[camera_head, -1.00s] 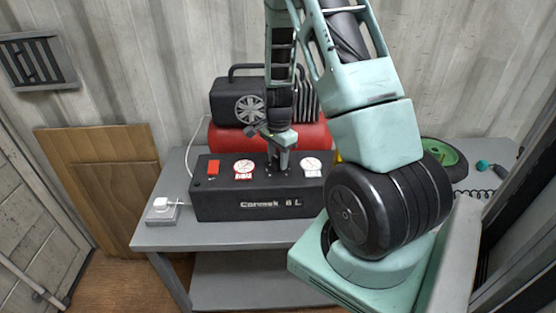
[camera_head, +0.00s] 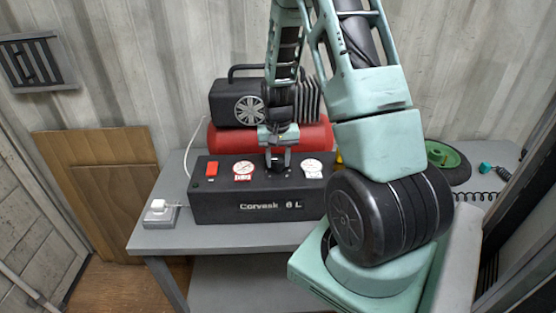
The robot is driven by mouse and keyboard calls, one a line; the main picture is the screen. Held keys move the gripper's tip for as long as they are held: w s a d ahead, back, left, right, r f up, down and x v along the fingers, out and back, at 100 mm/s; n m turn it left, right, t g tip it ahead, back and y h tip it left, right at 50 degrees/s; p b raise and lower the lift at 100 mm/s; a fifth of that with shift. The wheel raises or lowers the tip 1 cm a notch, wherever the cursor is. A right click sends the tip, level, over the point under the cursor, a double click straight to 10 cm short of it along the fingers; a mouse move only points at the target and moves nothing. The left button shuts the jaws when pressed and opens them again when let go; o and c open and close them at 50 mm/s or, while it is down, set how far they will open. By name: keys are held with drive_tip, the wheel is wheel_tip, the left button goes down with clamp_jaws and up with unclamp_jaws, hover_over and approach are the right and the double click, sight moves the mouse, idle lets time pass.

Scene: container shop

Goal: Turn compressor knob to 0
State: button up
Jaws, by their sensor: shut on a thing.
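The compressor stands on a grey table, with a red tank (camera_head: 225,142) behind a black control box (camera_head: 235,205). The sloped top of the box carries a red switch (camera_head: 211,169), a left gauge (camera_head: 243,171) and a right gauge (camera_head: 312,167). My gripper (camera_head: 275,165) points down onto the panel between the two gauges and is shut on the knob there. The gripper and wrist hide the knob, so its setting cannot be read. The gauge needles are too small to read.
A white plug on a socket box (camera_head: 160,213) sits at the table's left end. A green and black wheel (camera_head: 446,162) and a teal coiled-hose fitting (camera_head: 485,167) lie at the right. A wooden board (camera_head: 98,180) leans on the wall. The table's front strip (camera_head: 230,236) is clear.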

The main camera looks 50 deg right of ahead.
sight(277, 159)
drive_tip(key=n, duration=0.4)
drive_tip(key=shift+n, duration=0.3)
drive_tip(key=shift+n+p, duration=0.4)
drive_tip(key=shift+n, duration=1.5)
drive_tip(key=o, duration=1)
wheel_tip(277, 159, up, 18)
drive_tip(key=shift+f+b, duration=0.25)
drive_tip(key=shift+b, duration=0.8)
drive_tip(key=shift+a, duration=0.1)
